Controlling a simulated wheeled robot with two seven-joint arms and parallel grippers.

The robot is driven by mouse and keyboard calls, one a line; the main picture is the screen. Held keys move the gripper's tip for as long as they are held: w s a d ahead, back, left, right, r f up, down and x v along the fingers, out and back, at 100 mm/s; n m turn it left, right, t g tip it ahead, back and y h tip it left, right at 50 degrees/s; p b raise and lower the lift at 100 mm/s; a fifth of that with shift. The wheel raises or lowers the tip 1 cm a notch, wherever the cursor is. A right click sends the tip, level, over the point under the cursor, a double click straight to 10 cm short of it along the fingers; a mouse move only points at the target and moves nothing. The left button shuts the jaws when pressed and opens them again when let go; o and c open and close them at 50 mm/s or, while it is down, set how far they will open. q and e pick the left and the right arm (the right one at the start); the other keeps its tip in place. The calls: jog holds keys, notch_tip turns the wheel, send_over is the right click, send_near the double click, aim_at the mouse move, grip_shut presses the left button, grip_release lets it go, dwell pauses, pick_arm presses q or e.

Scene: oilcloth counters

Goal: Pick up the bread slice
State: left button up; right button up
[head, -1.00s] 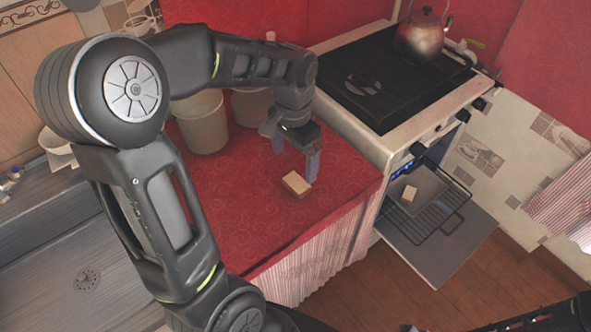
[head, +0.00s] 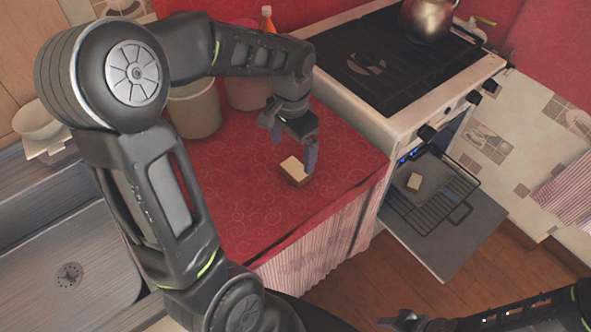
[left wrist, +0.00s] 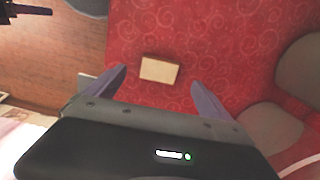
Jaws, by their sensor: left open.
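A small bread slice (head: 294,171) with a pale top and brown side lies on the red counter (head: 240,205), near the edge beside the stove. It also shows in the left wrist view (left wrist: 160,69), beyond and between the fingertips. My left gripper (head: 293,153) is open and empty just above the slice, one finger close to it in the head view.
The stove (head: 400,70) stands right of the counter with its oven door (head: 455,240) open. A kettle (head: 427,18) sits on the stove. Beige canisters (head: 196,110) and an orange-capped bottle (head: 267,20) stand behind my arm. A sink (head: 70,265) is at left.

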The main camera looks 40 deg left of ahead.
aim_at(292, 171)
pick_arm(q)
jog(key=shift+f, duration=0.9)
jog(key=shift+s+f+p, duration=0.1)
jog(key=shift+f+p, duration=0.2)
jog(key=shift+f, duration=2.3)
jog(key=shift+c, duration=0.5)
jog(key=c, duration=1.3)
jog(key=shift+r, duration=0.15)
notch_tip(292, 171, up, 10)
jog(key=shift+f, duration=0.1)
